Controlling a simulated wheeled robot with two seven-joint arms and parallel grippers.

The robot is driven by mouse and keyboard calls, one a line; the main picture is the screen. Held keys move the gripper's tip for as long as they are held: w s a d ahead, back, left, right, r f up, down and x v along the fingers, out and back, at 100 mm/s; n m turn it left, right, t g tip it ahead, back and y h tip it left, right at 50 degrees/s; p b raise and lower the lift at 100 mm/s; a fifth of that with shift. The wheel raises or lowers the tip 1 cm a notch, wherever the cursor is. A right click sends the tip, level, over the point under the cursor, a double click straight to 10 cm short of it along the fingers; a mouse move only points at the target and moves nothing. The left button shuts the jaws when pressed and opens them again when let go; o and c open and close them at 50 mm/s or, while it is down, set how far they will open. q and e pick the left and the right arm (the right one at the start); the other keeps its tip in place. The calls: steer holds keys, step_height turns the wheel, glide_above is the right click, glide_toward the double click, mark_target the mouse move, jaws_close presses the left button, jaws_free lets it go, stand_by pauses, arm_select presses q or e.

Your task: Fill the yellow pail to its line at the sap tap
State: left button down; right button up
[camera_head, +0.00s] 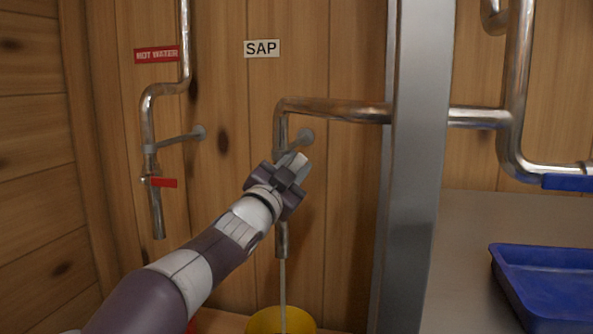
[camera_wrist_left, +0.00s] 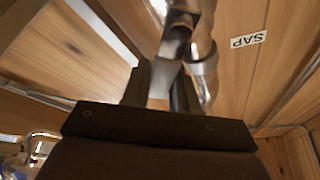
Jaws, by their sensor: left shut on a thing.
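The sap tap's metal pipe (camera_head: 281,240) comes down the wooden wall below the SAP sign (camera_head: 262,48). A thin pale stream (camera_head: 282,285) runs straight from its spout into the yellow pail (camera_head: 280,321). Only the pail's upper part shows at the bottom edge; its line and the level inside cannot be made out. My left gripper (camera_head: 292,172) is at the tap, in front of the pipe, shut on the tap's handle, which it mostly hides. In the left wrist view a pale flat piece of the handle (camera_wrist_left: 163,78) shows between the fingers. My right gripper is not in view.
The hot water tap (camera_head: 156,205) with a red lever (camera_head: 163,183) stands to the left. A grey metal post (camera_head: 412,180) rises just right of the sap tap. Beyond it, a blue tray (camera_head: 545,285) sits on a grey counter (camera_head: 470,235).

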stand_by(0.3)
arm_select(q)
steer(key=c, duration=1.1)
jaws_free()
steer(key=shift+o, duration=0.7)
steer(key=shift+r, duration=0.1)
